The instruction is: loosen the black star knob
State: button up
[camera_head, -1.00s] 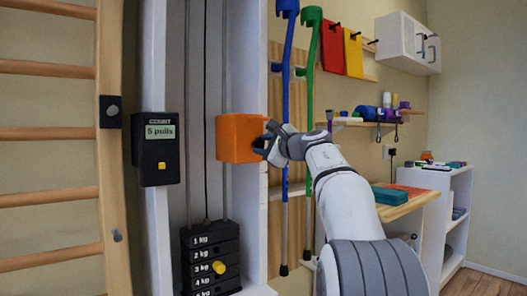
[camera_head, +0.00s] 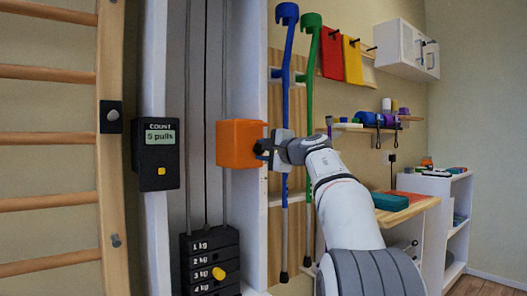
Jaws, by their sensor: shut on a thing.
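My gripper (camera_head: 268,147) is at the right side of an orange block (camera_head: 239,144) on the white column of the pulley machine. Its dark fingers are closed on a dark part at the block's right face, which fits the black star knob. The fingers hide most of the knob, so its shape cannot be made out.
A black counter (camera_head: 159,153) reading "5 pulls" hangs left of the block. A weight stack (camera_head: 210,262) with a yellow pin stands below. A blue crutch (camera_head: 285,100) and a green crutch (camera_head: 311,100) hang close behind my gripper. A wooden shelf (camera_head: 408,212) is at the right.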

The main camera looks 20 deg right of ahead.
jog(key=o, duration=1)
jog(key=shift+c, duration=0.2)
jog(key=v, duration=0.7)
jog(key=shift+s, duration=0.3)
jog(key=shift+d, duration=0.1)
